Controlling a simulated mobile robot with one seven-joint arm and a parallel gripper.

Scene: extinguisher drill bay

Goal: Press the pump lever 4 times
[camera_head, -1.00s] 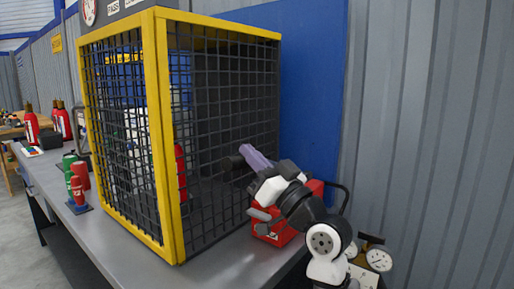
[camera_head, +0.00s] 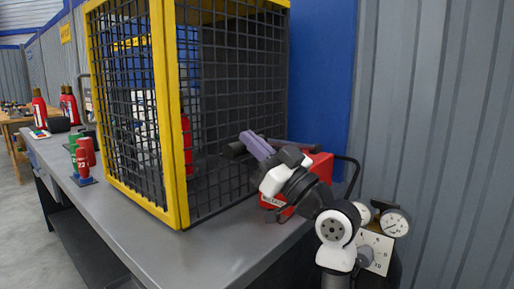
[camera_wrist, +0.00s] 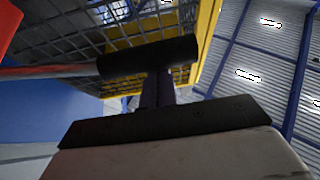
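The pump lever's black cylindrical grip (camera_wrist: 148,58) crosses the wrist view, with its reddish-grey rod (camera_wrist: 45,72) running off to the left. In the head view the grip (camera_head: 233,150) shows as a dark end beside my fingertips, in front of the cage. My gripper (camera_head: 252,141) has purple fingers that lie close together. In the wrist view my gripper (camera_wrist: 157,90) reaches up to the grip, which hides the fingertips. It looks in contact with the grip, but I cannot be certain. A red pump box (camera_head: 320,165) stands behind my wrist, partly hidden.
A yellow-framed mesh cage (camera_head: 172,120) stands on the grey bench (camera_head: 225,250), close left of my gripper. A black hose (camera_head: 352,175) and gauges (camera_head: 394,222) are at the right. Red and green cylinders (camera_head: 82,155) stand left of the cage. The front bench surface is clear.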

